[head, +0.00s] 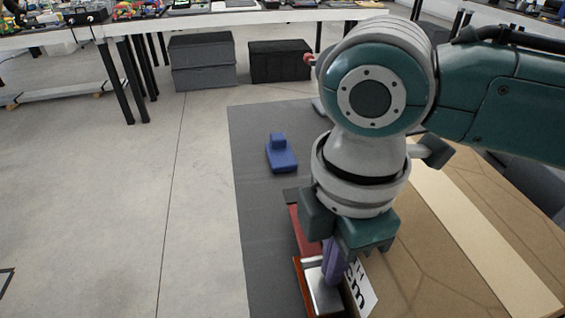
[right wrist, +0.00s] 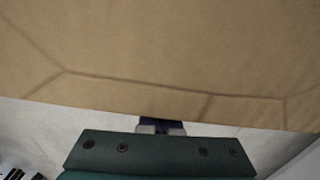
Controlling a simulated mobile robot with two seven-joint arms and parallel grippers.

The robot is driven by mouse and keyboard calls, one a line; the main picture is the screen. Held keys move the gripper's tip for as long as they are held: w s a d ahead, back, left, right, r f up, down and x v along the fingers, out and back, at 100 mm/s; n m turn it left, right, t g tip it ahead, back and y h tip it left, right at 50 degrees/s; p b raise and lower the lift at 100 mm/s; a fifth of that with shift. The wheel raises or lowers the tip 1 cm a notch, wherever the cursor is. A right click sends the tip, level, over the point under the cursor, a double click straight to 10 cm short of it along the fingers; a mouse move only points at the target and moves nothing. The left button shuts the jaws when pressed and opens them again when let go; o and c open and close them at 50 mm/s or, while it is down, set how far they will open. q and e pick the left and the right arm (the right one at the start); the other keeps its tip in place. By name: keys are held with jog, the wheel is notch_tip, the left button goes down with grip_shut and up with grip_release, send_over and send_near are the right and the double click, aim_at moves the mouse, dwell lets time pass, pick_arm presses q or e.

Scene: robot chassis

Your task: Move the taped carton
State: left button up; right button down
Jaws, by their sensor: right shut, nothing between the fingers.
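The taped carton (head: 450,255) is a large brown box at the lower right of the head view, with a pale tape strip (head: 480,230) along its top. A white label with dark letters (head: 362,292) shows on its left side. My right gripper (head: 333,268) points down beside the carton's left edge, its purple fingers shut and empty. In the right wrist view the carton (right wrist: 170,50) fills the upper part, and the fingertips (right wrist: 160,123) are at its edge; whether they touch it I cannot tell. My left gripper is not in view.
A dark grey mat (head: 255,210) lies left of the carton, with a blue object (head: 281,155) on it. A red and silver object (head: 318,292) lies by my fingers. Grey bins (head: 202,62) and a black bin (head: 279,61) stand under the back table.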

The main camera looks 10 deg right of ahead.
jog(key=shift+d, duration=0.2)
jog(key=d+p, duration=0.2)
jog(key=d, duration=0.1)
jog(key=shift+w+d+r, duration=0.15)
jog(key=shift+d, duration=0.35)
jog(key=shift+w, duration=0.1)
